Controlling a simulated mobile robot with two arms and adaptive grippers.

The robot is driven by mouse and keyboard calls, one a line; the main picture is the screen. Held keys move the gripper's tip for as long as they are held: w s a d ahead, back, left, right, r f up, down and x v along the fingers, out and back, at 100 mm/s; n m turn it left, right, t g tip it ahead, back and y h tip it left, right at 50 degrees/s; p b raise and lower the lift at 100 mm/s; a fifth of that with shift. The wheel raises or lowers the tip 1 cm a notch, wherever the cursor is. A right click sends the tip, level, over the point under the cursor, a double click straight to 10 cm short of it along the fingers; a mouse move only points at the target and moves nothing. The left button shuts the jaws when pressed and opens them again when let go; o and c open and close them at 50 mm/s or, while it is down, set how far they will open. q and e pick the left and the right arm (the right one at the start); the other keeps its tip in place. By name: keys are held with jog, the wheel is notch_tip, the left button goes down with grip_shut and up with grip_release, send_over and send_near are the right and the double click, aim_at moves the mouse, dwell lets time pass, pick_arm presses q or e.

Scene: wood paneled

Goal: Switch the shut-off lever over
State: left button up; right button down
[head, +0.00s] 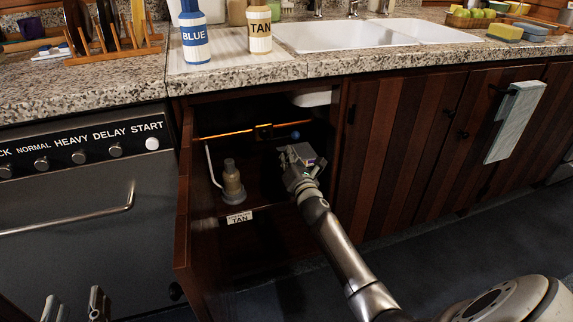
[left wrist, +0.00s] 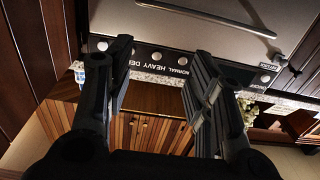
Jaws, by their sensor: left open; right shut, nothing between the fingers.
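An orange-lit pipe (head: 225,134) crosses the upper part of the open cabinet under the sink. A dark valve body (head: 263,131) sits on it. A blue ball knob (head: 295,135), apparently the end of the shut-off lever, shows to the right of the valve; the lever's arm is too dark to make out. My right gripper (head: 302,155) is shut and empty inside the cabinet opening, just below the knob; I cannot tell whether they touch. My left gripper (head: 75,306) is open and empty in front of the dishwasher, and its spread fingers show in the left wrist view (left wrist: 160,85).
A tan bottle (head: 232,180) stands on a pale base in the cabinet, above a TAN label (head: 239,217). The open cabinet door (head: 184,200) stands on the left. The dishwasher (head: 90,215) is beside it. BLUE (head: 195,38) and TAN (head: 260,30) bottles stand on the counter.

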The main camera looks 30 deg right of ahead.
pick_arm(q)
jog(key=shift+s+a+f+g, duration=0.1)
jog(key=shift+a+f+g, duration=0.1)
jog(key=shift+f+g, duration=0.6)
pick_arm(e)
jog(key=shift+d+r, duration=0.5)
jog(key=shift+r, duration=0.15)
pick_arm(q)
jog(key=shift+f, duration=0.3)
pick_arm(e)
jog(key=shift+r, duration=0.1)
